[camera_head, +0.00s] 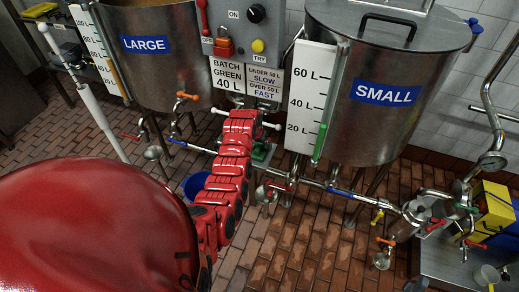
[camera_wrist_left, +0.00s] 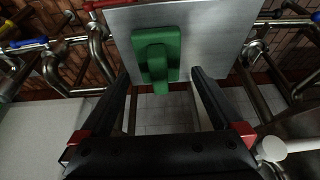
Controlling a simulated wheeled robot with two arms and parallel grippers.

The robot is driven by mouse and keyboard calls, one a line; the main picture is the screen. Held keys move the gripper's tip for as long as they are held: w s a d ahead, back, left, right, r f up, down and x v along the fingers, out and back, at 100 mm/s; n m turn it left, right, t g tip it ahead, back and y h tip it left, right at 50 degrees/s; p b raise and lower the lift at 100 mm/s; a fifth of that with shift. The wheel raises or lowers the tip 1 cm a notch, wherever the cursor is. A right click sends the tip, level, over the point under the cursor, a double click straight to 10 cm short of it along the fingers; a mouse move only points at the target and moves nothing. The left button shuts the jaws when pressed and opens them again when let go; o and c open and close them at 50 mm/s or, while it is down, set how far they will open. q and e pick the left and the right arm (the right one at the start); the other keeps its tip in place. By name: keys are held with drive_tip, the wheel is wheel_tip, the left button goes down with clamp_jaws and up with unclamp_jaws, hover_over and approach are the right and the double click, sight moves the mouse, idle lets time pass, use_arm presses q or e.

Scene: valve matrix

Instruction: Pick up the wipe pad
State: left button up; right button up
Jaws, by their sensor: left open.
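The wipe pad looks to be the green block with a raised grip (camera_wrist_left: 157,55), lying on a bare metal plate (camera_wrist_left: 215,30) in the left wrist view. My left gripper (camera_wrist_left: 160,76) is open, with one black finger on each side of the pad's near end. The fingers appear apart from the pad, and nothing is held. In the head view my red left arm reaches up the middle, and its fingers are hidden. A bit of green (camera_head: 261,152) shows just right of the arm, probably the same pad, mostly covered. My right gripper does not show.
A LARGE tank (camera_head: 150,75) and a SMALL tank (camera_head: 375,125) stand behind, with a control panel (camera_head: 240,50) between them. Pipes with coloured valve handles run low across the front. A blue bucket (camera_head: 194,186) stands beside the arm. The brick floor at front centre is clear.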

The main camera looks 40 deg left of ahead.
use_arm(q)
drive_tip(key=shift+x, duration=1.45)
drive_tip(key=shift+c, duration=0.3)
drive_tip(key=c, duration=1.4)
drive_tip(key=shift+o, duration=0.2)
drive_tip(key=shift+r, duration=0.15)
drive_tip(key=shift+r, duration=0.4)
wheel_tip(320, 180, up, 3)
drive_tip(key=shift+d+f+b, duration=0.1)
drive_tip(key=shift+f+b, duration=0.1)
drive_tip(key=shift+b, duration=0.2)
drive_tip(key=s+d, duration=0.3)
drive_tip(key=s, duration=0.4)
drive_tip(key=s+d+r, duration=0.1)
drive_tip(key=s+d, duration=0.2)
drive_tip(key=s, duration=0.4)
drive_tip(key=shift+s+d+r, duration=0.2)
drive_tip(key=shift+s+d, duration=0.05)
drive_tip(key=shift+d, duration=0.15)
